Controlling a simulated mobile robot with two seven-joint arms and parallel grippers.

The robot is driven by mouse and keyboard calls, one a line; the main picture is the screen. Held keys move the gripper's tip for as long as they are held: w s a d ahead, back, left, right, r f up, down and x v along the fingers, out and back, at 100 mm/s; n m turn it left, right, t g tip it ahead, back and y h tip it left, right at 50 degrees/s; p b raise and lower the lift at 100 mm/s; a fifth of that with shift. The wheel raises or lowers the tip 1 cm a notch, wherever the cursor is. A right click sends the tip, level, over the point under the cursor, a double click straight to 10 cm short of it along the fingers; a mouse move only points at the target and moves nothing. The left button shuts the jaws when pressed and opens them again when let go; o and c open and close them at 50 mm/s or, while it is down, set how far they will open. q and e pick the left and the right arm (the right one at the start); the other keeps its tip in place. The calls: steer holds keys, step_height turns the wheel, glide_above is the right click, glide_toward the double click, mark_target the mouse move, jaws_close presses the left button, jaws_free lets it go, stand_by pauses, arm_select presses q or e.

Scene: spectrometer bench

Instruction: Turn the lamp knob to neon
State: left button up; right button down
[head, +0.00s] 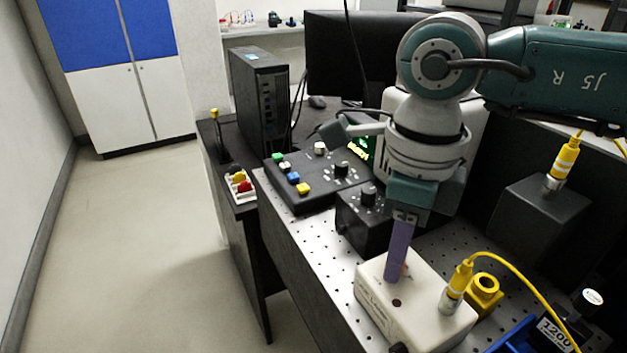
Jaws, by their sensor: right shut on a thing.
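My right gripper (394,279) comes down from above, its purple fingers touching down at the top of a white box (425,312). It is shut on a knob there, taken to be the lamp knob; the fingers hide nearly all of it, so its pointing direction cannot be told. A small reddish patch shows just right of the fingertips. A dark round spot is on the box top in front of them. The lettering on the box is too small to read. My left gripper is not in view.
A yellow-capped connector (456,288) with a yellow cable stands on the box's right side, near a yellow ring-shaped part (484,291). Behind are a small black box with a knob (359,236) and a button console (312,195). Free perforated bench (300,235) lies left.

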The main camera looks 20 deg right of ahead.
steer(key=m, duration=0.4)
steer(key=shift+m+p, duration=0.3)
steer(key=shift+m, duration=1.7)
steer(key=c, duration=0.7)
jaws_free()
step_height(320, 180, up, 10)
